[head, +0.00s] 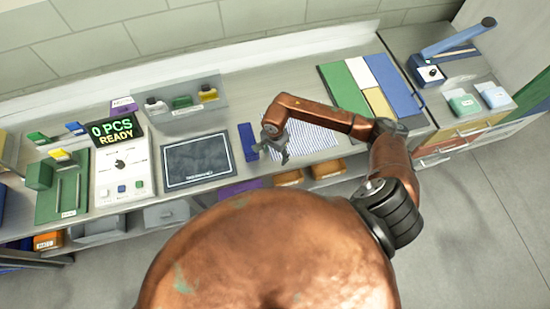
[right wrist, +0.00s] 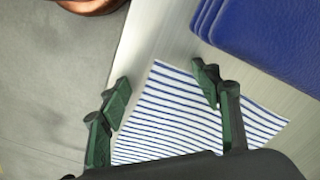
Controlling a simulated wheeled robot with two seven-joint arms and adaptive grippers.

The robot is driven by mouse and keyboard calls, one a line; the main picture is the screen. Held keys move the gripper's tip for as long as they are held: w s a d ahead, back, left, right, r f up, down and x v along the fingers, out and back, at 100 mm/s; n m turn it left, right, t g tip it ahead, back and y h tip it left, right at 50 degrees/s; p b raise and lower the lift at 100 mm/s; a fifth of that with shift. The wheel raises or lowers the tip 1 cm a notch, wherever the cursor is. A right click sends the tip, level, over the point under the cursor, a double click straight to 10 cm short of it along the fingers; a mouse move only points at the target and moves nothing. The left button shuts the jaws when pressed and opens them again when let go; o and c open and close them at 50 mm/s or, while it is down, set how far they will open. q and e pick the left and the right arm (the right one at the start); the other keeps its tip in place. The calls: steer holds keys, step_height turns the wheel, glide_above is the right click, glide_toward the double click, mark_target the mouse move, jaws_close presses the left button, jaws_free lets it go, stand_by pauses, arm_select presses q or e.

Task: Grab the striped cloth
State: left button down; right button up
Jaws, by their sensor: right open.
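The striped cloth (head: 316,138) is white with blue stripes and lies flat on the grey bench in the head view, partly hidden under my right arm. It also shows in the right wrist view (right wrist: 180,112), between and beyond my fingers. My right gripper (head: 276,146) is over the cloth's left edge in the head view. Its two green fingers (right wrist: 160,95) are spread apart with nothing held between them. I cannot tell the gap between the fingertips and the cloth. My left gripper is not in view.
A blue item (head: 247,138) lies just left of the cloth; a folded blue item (right wrist: 270,38) shows in the right wrist view. A dark framed mat (head: 197,162) and a counter panel reading "0 PCS READY" (head: 122,175) stand further left. Coloured boards (head: 345,90) lie right of the cloth.

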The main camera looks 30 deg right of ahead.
steer(key=shift+f, duration=0.1)
steer(key=shift+f, duration=0.1)
steer(key=shift+c, duration=0.7)
steer(key=shift+s, duration=0.15)
steer(key=c, duration=0.9)
steer(key=shift+o, duration=0.2)
steer(key=r+p, duration=0.5)
steer(key=r, duration=0.6)
steer(key=shift+w+r, duration=0.15)
steer(key=shift+w, duration=0.05)
jaws_close()
steer(key=shift+s+r, duration=0.1)
steer(key=shift+r, duration=0.3)
